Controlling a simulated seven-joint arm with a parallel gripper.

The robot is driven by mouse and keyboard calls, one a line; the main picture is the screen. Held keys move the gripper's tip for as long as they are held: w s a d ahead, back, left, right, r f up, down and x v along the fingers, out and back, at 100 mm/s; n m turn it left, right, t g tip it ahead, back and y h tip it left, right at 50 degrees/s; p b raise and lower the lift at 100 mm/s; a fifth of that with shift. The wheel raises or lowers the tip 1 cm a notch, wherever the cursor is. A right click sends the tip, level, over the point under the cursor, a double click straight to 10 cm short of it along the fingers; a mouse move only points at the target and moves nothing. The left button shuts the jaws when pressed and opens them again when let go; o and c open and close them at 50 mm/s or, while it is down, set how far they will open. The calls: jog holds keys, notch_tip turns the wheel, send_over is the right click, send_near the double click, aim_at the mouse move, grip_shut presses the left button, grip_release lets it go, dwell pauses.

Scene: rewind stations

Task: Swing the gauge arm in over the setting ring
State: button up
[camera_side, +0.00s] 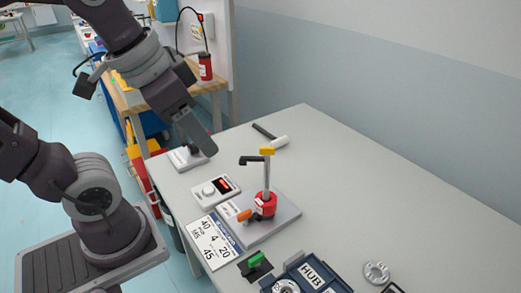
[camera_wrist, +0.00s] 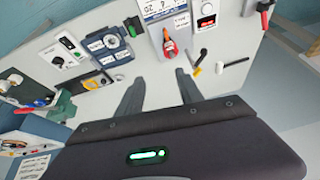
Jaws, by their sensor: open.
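The gauge stand has a red base (camera_side: 265,205) on a grey plate (camera_side: 288,216), with an upright post, a yellow cap (camera_side: 267,151) and an orange lever (camera_side: 245,215). Its dark gauge arm (camera_side: 251,160) points left from the post top in the side view. The red base (camera_wrist: 170,47) and yellow cap (camera_wrist: 197,71) also show in the wrist view. A grey ring with holes (camera_side: 376,273) lies at the front right; I cannot tell whether it is the setting ring. My gripper (camera_wrist: 158,80) is open and empty, above the table and apart from the stand.
A green-handled block (camera_side: 256,263) sits by the tray. A mallet (camera_side: 275,139) lies behind.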

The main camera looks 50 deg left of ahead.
jog(key=w+a+m, duration=0.1)
jog(key=w, duration=0.2)
jog(key=w+a+g, duration=0.1)
jog(key=w, duration=0.3)
jog(key=w+a+m+g, duration=0.1)
jog(key=w, duration=0.2)
jog(key=shift+w+a+f+m, duration=0.3)
jog(key=shift+w+f, duration=0.05)
jog(key=shift+w, duration=0.05)
jog(key=shift+c, duration=0.6)
jog(key=m+g, duration=0.3)
jog(key=m, duration=0.1)
send_over(266, 148)
notch_tip(266, 148, down, 10)
jog(key=shift+s+d+r, duration=0.1)
jog(key=shift+r, duration=0.15)
notch_tip(266, 148, down, 7)
jog(key=shift+r, duration=0.15)
jog(key=shift+f, duration=0.45)
grip_shut()
jog(key=shift+w, duration=0.2)
